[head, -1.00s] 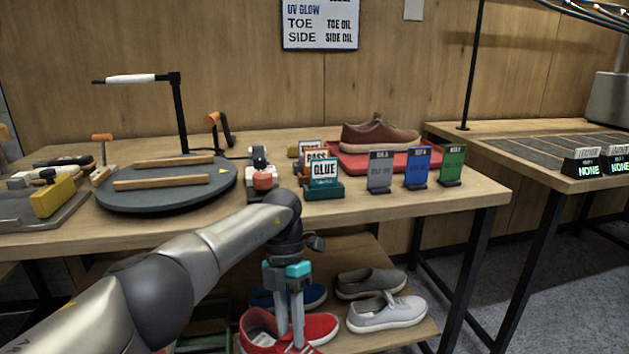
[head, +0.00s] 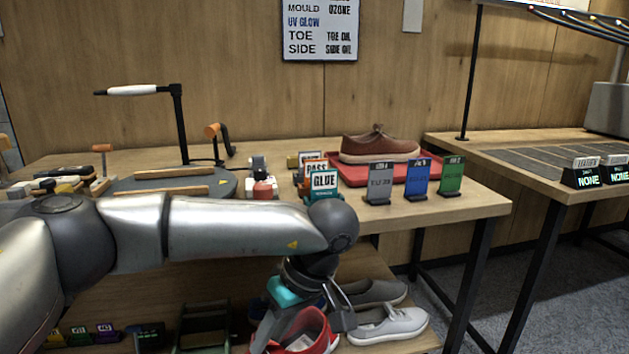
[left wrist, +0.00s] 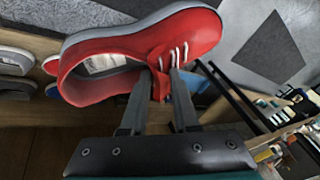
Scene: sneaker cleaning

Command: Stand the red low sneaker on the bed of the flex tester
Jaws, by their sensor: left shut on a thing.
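The red low sneaker (head: 308,332) with a white sole and laces is at the lower shelf's front, tilted, partly behind my gripper and cut off by the frame's bottom. My left gripper (head: 304,318) is shut on it. In the left wrist view the fingers (left wrist: 163,85) pinch the sneaker (left wrist: 195,35) at its tongue and laces. Clearance below the sole cannot be told. My right gripper is not in view.
A brown shoe (head: 378,146) sits on a red tray (head: 425,165) on the table. Grey sneakers (head: 388,325) stand on the shelf beside the red one.

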